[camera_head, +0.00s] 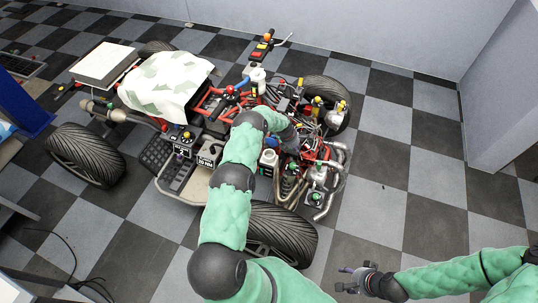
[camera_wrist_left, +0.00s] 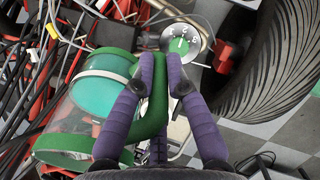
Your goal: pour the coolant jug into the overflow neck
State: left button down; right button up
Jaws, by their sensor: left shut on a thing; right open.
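My left gripper (camera_wrist_left: 160,68) is shut on the green handle of the coolant jug (camera_wrist_left: 97,98). The jug has green end rings and a teal, partly clear body with a pale band. In the left wrist view it lies sideways across the picture, left of the fingers. In the head view my left arm reaches over the quad and hides the jug and most of that gripper. I cannot pick out the overflow neck with certainty. A round marked dial (camera_wrist_left: 184,43) with a green centre shows just beyond the fingertips. My right gripper (camera_head: 357,279) is open and empty above the floor.
The stripped quad's red frame (camera_head: 214,101), bent pipes (camera_head: 333,185) and loose wires (camera_wrist_left: 70,30) crowd the left gripper. A large tyre (camera_wrist_left: 268,60) stands close on its right. A pale cloth (camera_head: 165,84) covers the quad's rear. Tiled floor (camera_head: 420,175) to the right is clear.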

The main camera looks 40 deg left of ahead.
pick_arm(q)
jog(key=shift+w+d+f+g+y+b, duration=0.1)
jog(key=shift+w+f+g+y+b, duration=0.3)
jog(key=shift+b, duration=0.55)
jog(key=shift+w+f+g+b, duration=0.25)
jog(key=shift+g+b, duration=0.15)
jog(key=shift+b, duration=0.8)
notch_tip(320, 180, down, 3)
jog(key=g+b, duration=0.1)
jog(key=b, duration=0.5)
jog(key=shift+w+d+n+y, duration=0.1)
jog(key=shift+n+y, duration=0.2)
jog(key=shift+y, duration=0.1)
jog(key=shift+w+r+g+b, duration=0.1)
jog(key=shift+r+g+b, duration=0.5)
jog(key=shift+r+b, duration=0.9)
